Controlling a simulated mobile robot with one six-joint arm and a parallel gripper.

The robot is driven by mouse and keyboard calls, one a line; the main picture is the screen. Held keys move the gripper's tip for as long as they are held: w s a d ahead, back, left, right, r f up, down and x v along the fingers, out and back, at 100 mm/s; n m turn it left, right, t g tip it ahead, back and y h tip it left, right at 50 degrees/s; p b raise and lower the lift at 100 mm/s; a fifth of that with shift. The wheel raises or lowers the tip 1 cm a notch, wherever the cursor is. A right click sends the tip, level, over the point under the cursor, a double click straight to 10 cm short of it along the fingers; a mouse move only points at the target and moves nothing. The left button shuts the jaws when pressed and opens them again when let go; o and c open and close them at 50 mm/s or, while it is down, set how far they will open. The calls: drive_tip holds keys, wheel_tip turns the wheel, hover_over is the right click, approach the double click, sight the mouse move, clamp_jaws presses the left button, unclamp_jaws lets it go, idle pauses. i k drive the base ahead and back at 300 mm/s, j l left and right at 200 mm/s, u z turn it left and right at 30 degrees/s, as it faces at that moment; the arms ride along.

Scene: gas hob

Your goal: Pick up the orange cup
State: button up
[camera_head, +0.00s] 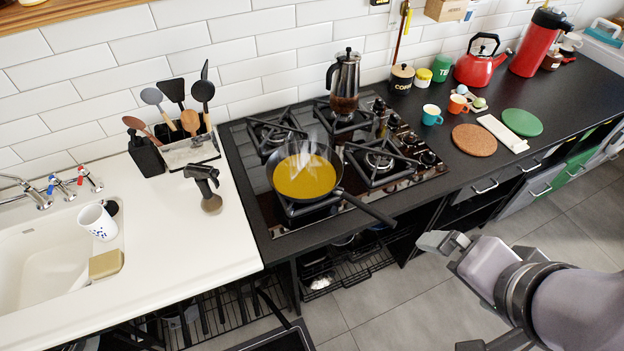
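The small orange cup (457,104) stands upright on the black worktop, right of the gas hob. A teal cup (431,115) stands just to its left, and the red kettle (480,65) is behind it. My gripper (437,241) is at the lower right, in front of the counter edge, well short of the orange cup and apart from it. Its fingers are small and seen side-on, so I cannot tell whether they are open or shut. I see nothing held in it.
A cork mat (474,141), a white board (502,133) and a green mat (521,122) lie in front and right of the cup. A pan (304,181) of yellow liquid steams on the hob (268,215); its handle points toward the front edge. Canisters stand behind.

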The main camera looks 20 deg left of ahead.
sight(456, 103)
drive_tip(key=i+l+u, duration=1.1)
drive_tip(key=l+u, duration=0.15)
drive_tip(key=i+l+u, duration=0.25)
drive_tip(key=l, duration=0.25)
drive_tip(key=l+u, duration=0.25)
drive_tip(key=l, duration=0.15)
drive_tip(key=l+u, duration=0.25)
drive_tip(key=l, duration=0.15)
